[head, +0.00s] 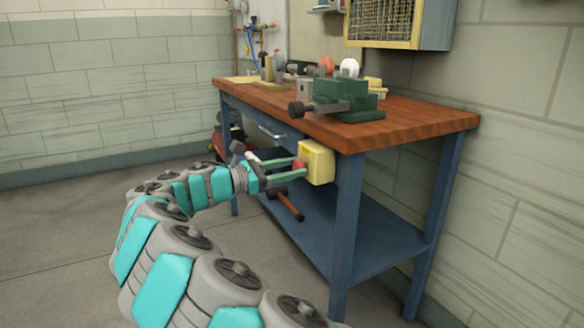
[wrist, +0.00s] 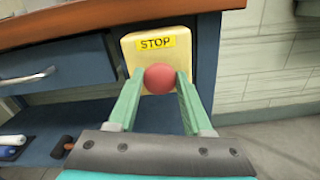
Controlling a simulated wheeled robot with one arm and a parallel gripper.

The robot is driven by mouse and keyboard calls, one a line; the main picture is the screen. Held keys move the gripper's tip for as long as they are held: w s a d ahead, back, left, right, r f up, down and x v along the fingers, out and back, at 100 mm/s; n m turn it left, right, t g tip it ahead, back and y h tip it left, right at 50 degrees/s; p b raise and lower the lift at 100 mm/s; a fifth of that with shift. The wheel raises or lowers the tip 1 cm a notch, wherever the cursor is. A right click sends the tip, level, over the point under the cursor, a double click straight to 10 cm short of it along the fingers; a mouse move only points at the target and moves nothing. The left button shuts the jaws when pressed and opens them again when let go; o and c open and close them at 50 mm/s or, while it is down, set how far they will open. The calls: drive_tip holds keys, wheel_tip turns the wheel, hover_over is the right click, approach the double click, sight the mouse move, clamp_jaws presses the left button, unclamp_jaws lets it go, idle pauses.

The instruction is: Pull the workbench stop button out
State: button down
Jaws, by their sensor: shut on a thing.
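The stop button is a red round knob (wrist: 159,79) on a yellow box (wrist: 131,54) marked STOP, fixed to the front of the blue workbench leg. The box also shows in the head view (head: 317,162), with the red knob (head: 299,164) on its left face. My gripper (wrist: 157,86) has its two green fingers on either side of the knob, shut on it. In the head view my gripper (head: 297,168) reaches the box from the left. The fingers hide part of the knob there.
The workbench (head: 420,122) has a wooden top with a green vise (head: 348,98) above the box. A drawer handle (wrist: 27,78) sticks out left of the box. A hammer (head: 287,204) lies on the lower shelf. The floor in front is clear.

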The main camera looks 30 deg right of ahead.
drive_tip(key=shift+a+r+p, duration=0.15)
drive_tip(key=shift+a+p, duration=0.55)
drive_tip(key=shift+p, duration=0.1)
drive_tip(key=shift+a, duration=0.1)
drive_tip(key=shift+f, duration=0.2)
drive_tip(key=shift+c, duration=1.5)
unclamp_jaws()
drive_tip(key=shift+a, duration=0.1)
drive_tip(key=a, duration=0.7)
drive_tip(key=shift+s+a, duration=0.15)
drive_tip(key=shift+a, duration=0.25)
